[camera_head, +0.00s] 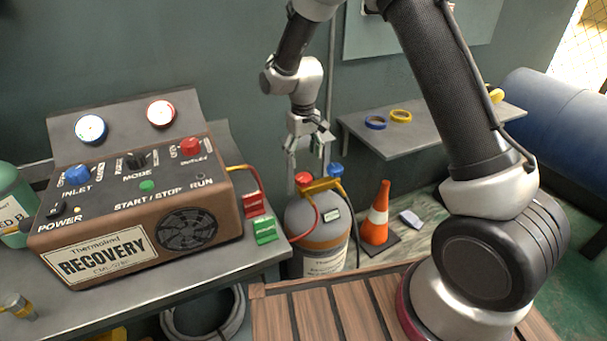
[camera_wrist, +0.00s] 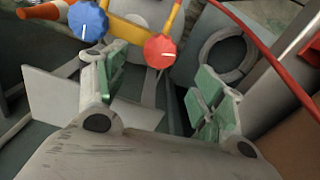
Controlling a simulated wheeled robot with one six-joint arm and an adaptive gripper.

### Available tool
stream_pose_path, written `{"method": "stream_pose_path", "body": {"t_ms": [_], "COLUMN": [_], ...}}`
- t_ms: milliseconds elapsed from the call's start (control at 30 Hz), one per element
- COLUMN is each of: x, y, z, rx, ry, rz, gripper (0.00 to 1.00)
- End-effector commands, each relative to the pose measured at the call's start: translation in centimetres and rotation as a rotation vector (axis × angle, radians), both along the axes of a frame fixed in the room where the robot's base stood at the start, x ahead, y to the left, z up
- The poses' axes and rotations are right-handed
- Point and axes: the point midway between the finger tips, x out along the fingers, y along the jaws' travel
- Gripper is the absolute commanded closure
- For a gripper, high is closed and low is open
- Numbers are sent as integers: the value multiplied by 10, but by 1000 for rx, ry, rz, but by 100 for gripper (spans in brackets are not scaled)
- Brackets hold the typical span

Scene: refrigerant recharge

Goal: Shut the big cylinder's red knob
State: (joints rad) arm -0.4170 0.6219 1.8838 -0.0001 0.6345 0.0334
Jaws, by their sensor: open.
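The big cylinder (camera_head: 318,236), grey with an orange-brown shoulder, stands on the floor beyond the wooden deck. Its red knob (camera_head: 304,179) is on top at the left, and a blue knob (camera_head: 335,170) is at the right. In the wrist view the red knob (camera_wrist: 160,51) has a white mark and lies ahead of the fingers, between their lines; the blue knob (camera_wrist: 88,21) is at upper left. My gripper (camera_head: 306,160) is above the cylinder top, pointing down. In the wrist view its green-padded fingers (camera_wrist: 158,95) are spread apart with nothing between them. I cannot see contact with the red knob.
A yellow fitting (camera_head: 322,185) and a red hose (camera_head: 312,212) are at the cylinder top. The recovery machine (camera_head: 140,215) stands on a bench at left. A traffic cone (camera_head: 377,215) is right of the cylinder. A shelf (camera_head: 425,135) with tape rolls is behind.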

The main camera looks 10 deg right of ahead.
Motion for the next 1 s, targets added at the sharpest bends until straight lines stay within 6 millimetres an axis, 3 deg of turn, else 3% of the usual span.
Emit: {"method": "stream_pose_path", "body": {"t_ms": [400,533,800,833,1000], "x": [-1,-1,-1,-1,-1], "y": [-1,-1,-1,-1,-1], "z": [-64,-74,-76,-76,-76], "rx": [-1,-1,0,0,0], "ry": [3,2,1,1,1], "rz": [-2,-2,-2,-2,-2], "gripper": [31,31,31,33,64]}}
